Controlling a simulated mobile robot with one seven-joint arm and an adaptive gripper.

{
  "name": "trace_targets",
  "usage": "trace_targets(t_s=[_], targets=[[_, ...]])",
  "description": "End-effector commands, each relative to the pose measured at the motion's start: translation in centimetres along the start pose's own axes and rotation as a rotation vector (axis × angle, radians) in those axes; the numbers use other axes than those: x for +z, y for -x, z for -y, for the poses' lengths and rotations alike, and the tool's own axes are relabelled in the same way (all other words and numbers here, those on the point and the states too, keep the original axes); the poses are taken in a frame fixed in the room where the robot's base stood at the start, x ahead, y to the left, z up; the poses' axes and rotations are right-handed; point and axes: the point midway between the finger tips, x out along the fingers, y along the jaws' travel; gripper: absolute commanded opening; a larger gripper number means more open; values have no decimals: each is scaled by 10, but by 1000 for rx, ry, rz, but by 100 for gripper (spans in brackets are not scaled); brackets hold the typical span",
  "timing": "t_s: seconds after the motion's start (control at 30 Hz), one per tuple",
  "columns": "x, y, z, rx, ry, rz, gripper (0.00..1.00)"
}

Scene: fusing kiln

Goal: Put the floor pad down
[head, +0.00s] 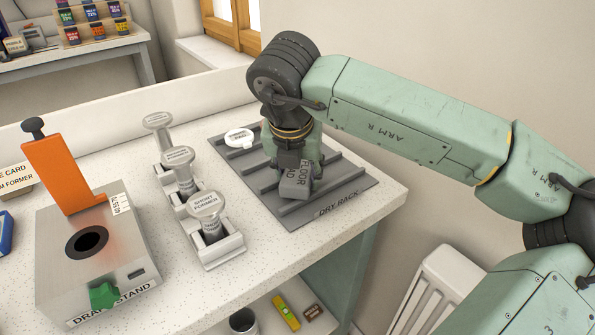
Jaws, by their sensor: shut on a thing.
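The floor pad (294,184) is a grey block with "FLOOR" and other partly hidden lettering on its side. My gripper (300,170) is shut on it, above the front middle of the dry rack. The dry rack (338,205) is a grey ribbed plate with raised bars, labelled "DRY RACK" on its front edge. My arm comes in from the right and hides part of the rack's back. I cannot tell whether the pad touches the rack.
A white round labelled piece (239,138) lies at the rack's back left. Several formers stand in a white holder (219,248) left of the rack. A metal drape stand (98,262) with an orange lever (65,172) is further left. The counter's front right edge is close to the rack.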

Motion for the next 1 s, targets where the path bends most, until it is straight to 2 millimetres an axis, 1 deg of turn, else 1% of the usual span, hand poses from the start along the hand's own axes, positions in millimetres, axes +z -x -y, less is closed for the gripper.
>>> trace_targets(t_s=[0.13, 0.17, 0.43, 0.47, 0.77, 0.87, 1.0], targets=[[0, -1, 0, 0, 0, 0, 15], [-1, -1, 0, 0, 0, -1, 45], [-1, -2, 0, 0, 0, -1, 63], [-1, -1, 0, 0, 0, -1, 65], [0, 0, 0, 0, 0, -1, 65], [2, 4, 0, 0, 0, -1, 65], [7, 17, 0, 1, 0, -1, 65]])
